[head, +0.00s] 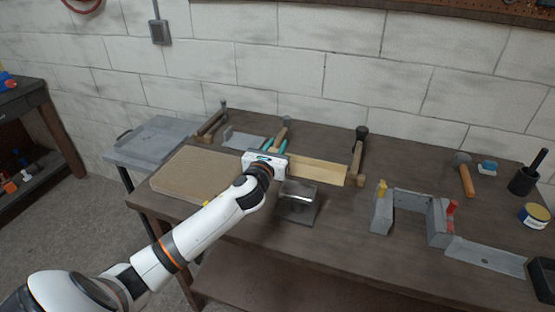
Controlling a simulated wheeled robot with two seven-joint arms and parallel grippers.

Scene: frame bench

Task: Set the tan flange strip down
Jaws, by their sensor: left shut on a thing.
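The tan flange strip (319,169) is a long, flat, pale wooden piece above the middle of the bench. It extends right from my left gripper (275,146), close to a wooden bench piece with a dark knob. My left gripper is shut on the strip, with its white body in front of the strip's left part. The grip itself is mostly hidden, and I cannot tell whether the strip touches anything below. My right gripper is not in view.
A tan board (193,174) lies left on the bench (345,222). A shiny metal block (298,201) stands in front of the strip. A grey fixture (410,201) with yellow and red knobs, a grey plate (487,257) and a hammer (466,179) are right. The front middle is clear.

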